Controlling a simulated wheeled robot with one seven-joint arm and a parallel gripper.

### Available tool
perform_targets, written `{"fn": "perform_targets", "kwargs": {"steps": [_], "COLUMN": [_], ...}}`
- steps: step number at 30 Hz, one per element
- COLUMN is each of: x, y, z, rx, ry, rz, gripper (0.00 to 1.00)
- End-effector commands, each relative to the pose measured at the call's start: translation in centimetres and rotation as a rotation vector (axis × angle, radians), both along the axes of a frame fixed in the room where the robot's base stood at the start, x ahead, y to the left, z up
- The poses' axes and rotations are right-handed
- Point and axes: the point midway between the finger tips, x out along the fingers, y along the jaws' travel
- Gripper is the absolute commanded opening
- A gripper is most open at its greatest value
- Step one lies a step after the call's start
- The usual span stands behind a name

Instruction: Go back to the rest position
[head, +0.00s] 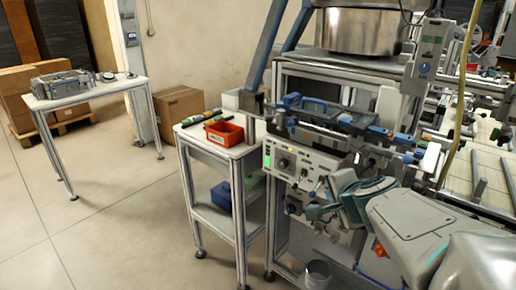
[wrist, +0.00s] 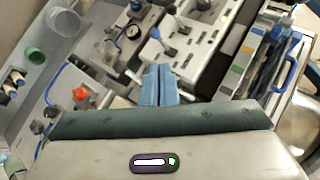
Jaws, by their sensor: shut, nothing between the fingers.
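My gripper (wrist: 158,74) shows in the wrist view as two blue fingers side by side, pressed together with nothing between them. The fingers point toward a light control panel (wrist: 180,45) with black levers and a round gauge. In the head view my grey arm reaches in from the lower right, and its teal-edged hand is in front of the machine's control panel (head: 300,165). The fingertips are hard to make out there. I cannot tell the exact gap between the fingers and the panel.
A machine frame with a large metal bowl (head: 358,30) stands close to my arm. A small side table holds a red bin (head: 224,133), with a blue box (head: 222,194) on its lower shelf. Another table (head: 88,92) stands far left. Open floor lies at lower left.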

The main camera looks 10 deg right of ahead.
Motion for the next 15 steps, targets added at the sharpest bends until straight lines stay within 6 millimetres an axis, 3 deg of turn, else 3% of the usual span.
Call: {"fn": "perform_targets", "kwargs": {"steps": [4,8,12,15], "x": [-0.2,-1.6,-4.8,-7.4], "y": [2.6,7.3,11.5,12.9], "z": [0.3,0.1,-0.6,-1.0], "rx": [-0.051,-0.169,-0.340,-0.467], "ry": [0.046,0.155,0.316,0.433], "rz": [0.128,0.391,0.711,0.903], "gripper": [0.00,0.00,0.00,0.00]}}
